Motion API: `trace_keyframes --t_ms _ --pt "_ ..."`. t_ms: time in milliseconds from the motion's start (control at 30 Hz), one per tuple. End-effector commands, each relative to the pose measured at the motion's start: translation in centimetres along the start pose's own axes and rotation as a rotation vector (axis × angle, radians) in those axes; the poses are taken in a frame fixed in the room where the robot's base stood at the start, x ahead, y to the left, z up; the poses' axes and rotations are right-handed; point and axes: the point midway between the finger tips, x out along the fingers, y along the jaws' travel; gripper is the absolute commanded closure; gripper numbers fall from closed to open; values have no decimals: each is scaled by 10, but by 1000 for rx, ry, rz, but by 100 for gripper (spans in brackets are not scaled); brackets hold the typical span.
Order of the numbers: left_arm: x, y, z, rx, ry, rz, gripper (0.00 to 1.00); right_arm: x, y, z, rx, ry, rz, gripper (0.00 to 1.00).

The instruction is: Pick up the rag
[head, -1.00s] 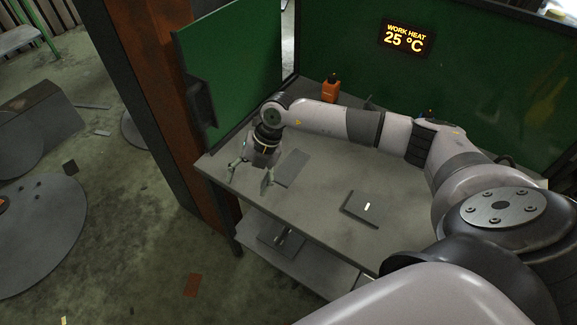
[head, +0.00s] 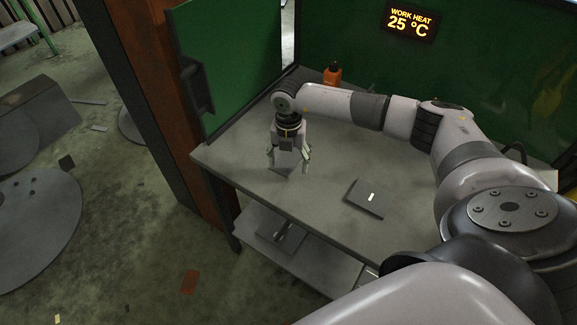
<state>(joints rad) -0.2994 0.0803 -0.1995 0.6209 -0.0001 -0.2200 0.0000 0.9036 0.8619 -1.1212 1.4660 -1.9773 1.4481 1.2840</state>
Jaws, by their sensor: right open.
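A thin grey flat piece (head: 286,163) lies on the grey table (head: 330,228) near its left side. It may be the rag, but I cannot tell cloth from sheet at this size. My right gripper (head: 288,158) points down over this piece with its fingers spread apart. The piece shows between and behind the fingers, which hide part of it. I cannot tell whether the fingertips touch it. My left gripper is not in view.
A dark flat plate (head: 368,198) with a small white mark lies on the table, right of my gripper. An orange bottle (head: 332,75) stands at the back. Green panels (head: 236,62) close the left and back. A lower shelf (head: 312,262) holds dark items.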

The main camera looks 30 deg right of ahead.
Motion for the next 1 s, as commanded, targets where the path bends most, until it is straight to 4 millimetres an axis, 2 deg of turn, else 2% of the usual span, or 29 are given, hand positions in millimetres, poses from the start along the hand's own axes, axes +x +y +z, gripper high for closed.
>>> trace_keyframes --t_ms 33,200,833,1000 --pt "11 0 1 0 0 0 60 13 0 0 0 1 0 33" --pt "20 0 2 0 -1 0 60 27 0 0 1 0 1 33" --pt "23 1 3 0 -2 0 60 33 0 0 0 0 1 34" --pt "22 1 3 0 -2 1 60 33 0 0 0 0 0 39"
